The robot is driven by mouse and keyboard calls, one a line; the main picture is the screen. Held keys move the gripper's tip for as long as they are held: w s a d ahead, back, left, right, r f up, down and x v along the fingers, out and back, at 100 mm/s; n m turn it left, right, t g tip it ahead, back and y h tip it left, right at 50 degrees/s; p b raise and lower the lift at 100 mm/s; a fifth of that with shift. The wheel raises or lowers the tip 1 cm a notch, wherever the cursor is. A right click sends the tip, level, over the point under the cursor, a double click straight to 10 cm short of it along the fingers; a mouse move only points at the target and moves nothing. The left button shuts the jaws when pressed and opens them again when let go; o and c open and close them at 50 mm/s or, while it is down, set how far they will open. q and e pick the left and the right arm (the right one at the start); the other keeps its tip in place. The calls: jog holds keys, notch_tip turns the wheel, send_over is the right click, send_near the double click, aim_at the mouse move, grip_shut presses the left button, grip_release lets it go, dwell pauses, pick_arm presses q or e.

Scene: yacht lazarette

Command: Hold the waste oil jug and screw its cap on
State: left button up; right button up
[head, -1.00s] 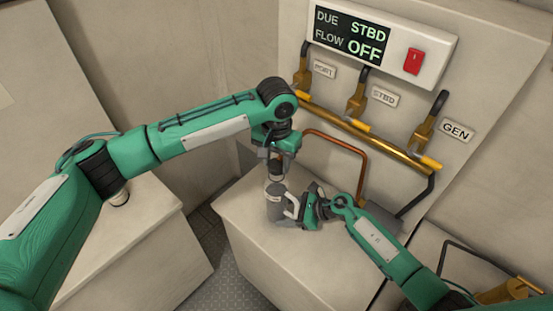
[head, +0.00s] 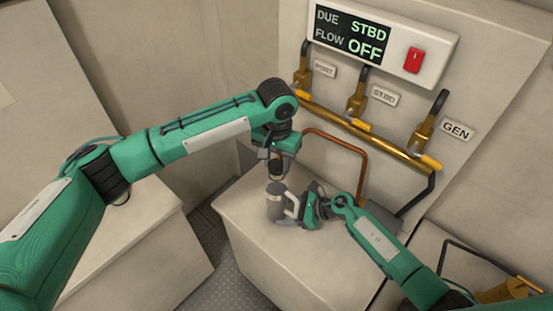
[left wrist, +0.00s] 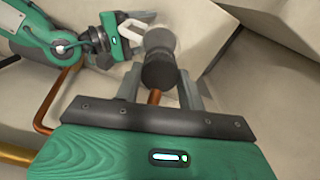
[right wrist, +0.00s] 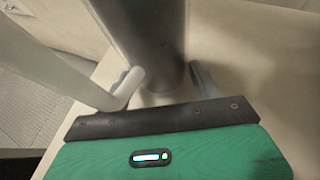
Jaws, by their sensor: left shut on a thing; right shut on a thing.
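The grey waste oil jug (head: 275,204) stands upright on a pale locker top (head: 250,232), its white handle (head: 292,205) facing right. My right gripper (head: 307,207) is shut on the jug at its handle side; the right wrist view shows the grey body (right wrist: 150,40) and white handle (right wrist: 55,70) close up. My left gripper (head: 275,160) points down above the jug, shut on the black cap (head: 276,170). The cap also shows between the fingertips in the left wrist view (left wrist: 158,72), with the jug beyond it. I cannot tell whether cap and jug mouth touch.
A copper pipe (head: 350,147) and a brass manifold (head: 365,130) with several valves run along the wall behind. A panel (head: 385,40) above reads DUE STBD, FLOW OFF, with a red switch (head: 413,61). The locker top's front is clear.

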pick_arm(q)
jog(key=shift+f, duration=0.8)
dwell(0.4)
pick_arm(e)
jog(key=shift+o, duration=1.2)
jog(key=c, duration=0.7)
pick_arm(q)
jog(key=shift+m, duration=0.3)
